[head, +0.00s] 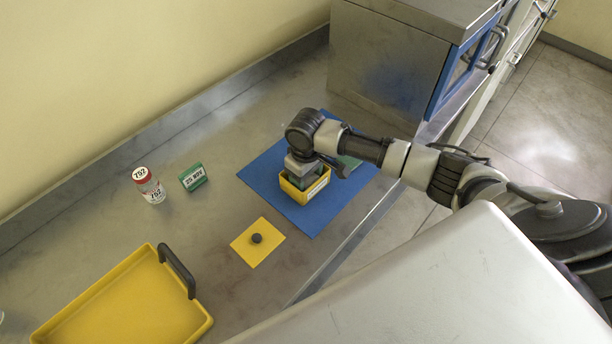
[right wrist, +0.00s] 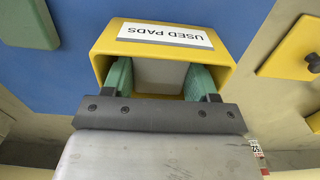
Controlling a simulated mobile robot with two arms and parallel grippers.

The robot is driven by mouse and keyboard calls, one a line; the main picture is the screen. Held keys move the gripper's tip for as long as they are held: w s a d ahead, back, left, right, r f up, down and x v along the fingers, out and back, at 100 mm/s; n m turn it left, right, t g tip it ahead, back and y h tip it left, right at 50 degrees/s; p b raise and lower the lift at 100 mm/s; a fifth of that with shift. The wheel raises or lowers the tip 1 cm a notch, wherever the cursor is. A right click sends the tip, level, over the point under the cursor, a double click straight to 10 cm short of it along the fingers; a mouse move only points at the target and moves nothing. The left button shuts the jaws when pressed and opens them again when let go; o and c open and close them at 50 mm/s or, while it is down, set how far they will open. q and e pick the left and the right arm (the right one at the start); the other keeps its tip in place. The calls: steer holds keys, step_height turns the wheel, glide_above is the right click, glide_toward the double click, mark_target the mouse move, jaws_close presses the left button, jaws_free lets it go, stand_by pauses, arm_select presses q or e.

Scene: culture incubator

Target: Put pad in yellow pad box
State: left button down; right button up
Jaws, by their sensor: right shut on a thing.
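The yellow pad box (head: 309,194) stands open on a blue mat in the head view. In the right wrist view its yellow rim (right wrist: 222,72) and a white "USED PADS" label show. My right gripper (head: 303,178) points down into the box. In the wrist view its green fingertips (right wrist: 160,80) are inside the box walls, on either side of a flat grey pad (right wrist: 160,74). The gripper is shut on the pad. The pad's lower part and the box floor are hidden. My left gripper is not in view.
A yellow lid with a black knob (head: 243,248) lies beside the blue mat (head: 262,178). A green piece (right wrist: 30,22) lies on the mat. A red-capped bottle (head: 152,190), a green labelled box (head: 193,177) and a yellow tray (head: 72,314) are left. A metal cabinet (head: 375,70) stands behind.

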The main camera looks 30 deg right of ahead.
steer(key=shift+f, duration=0.6)
steer(key=o, duration=0.6)
steer(key=shift+f, duration=0.15)
steer(key=shift+c, duration=0.2)
step_height(320, 180, up, 12)
steer(key=shift+r+b, duration=0.2)
steer(key=shift+b, duration=0.25)
